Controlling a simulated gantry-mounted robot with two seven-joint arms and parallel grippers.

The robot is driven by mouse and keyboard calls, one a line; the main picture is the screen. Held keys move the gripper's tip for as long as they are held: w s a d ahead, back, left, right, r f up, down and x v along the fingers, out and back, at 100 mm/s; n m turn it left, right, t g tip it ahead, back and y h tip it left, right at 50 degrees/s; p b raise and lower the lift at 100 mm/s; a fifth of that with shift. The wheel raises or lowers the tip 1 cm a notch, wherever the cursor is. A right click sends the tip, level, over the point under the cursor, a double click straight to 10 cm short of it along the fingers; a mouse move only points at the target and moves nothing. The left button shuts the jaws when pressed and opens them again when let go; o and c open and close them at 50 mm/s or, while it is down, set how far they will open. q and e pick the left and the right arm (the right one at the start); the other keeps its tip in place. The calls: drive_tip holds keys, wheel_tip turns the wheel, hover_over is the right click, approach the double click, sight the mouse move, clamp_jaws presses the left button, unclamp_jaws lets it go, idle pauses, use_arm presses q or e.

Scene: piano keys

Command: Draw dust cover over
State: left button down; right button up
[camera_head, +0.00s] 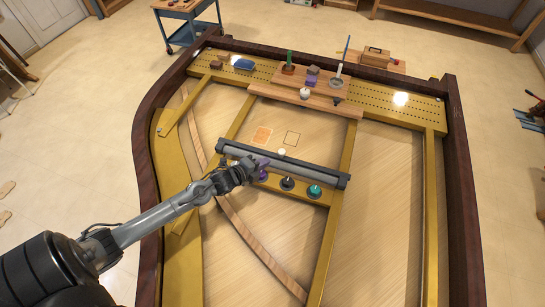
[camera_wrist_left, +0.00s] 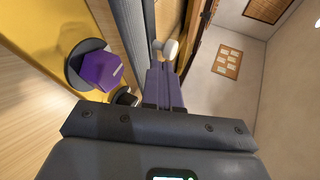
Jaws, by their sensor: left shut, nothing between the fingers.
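A long dark grey roller bar (camera_head: 318,172), which looks like the rolled dust cover, lies across the wooden board inside the piano frame. A small white knob (camera_head: 281,152) shows at its far side, and also just past my fingertips in the left wrist view (camera_wrist_left: 171,47). My left gripper (camera_head: 265,162) is shut and empty, over the left half of the bar. Its fingers (camera_wrist_left: 165,72) point towards the white knob; I cannot tell whether they touch it. The bar (camera_wrist_left: 130,30) runs beside the fingers in the wrist view. My right gripper is not in view.
A purple knob (camera_wrist_left: 102,69), a black knob (camera_head: 287,184) and a teal knob (camera_head: 314,191) stand on the yellow rail near the bar. Beyond lie an orange square (camera_head: 262,135) and a wooden shelf (camera_head: 315,98) holding small items. The board at right (camera_head: 385,210) is clear.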

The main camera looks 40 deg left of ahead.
sight(279, 154)
use_arm(q)
drive_tip(key=shift+w+r+x, duration=0.1)
drive_tip(key=shift+r+x, duration=0.05)
drive_tip(key=shift+x, duration=0.65)
drive_tip(key=shift+w+r+x, duration=0.1)
drive_tip(key=shift+r+x, duration=0.1)
drive_tip(key=shift+x, duration=0.6)
drive_tip(key=shift+w+r+x, duration=0.1)
drive_tip(key=shift+r+x, duration=0.05)
drive_tip(key=shift+x, duration=0.65)
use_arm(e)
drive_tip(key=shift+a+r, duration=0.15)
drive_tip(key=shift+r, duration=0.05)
use_arm(q)
drive_tip(key=shift+s, duration=0.1)
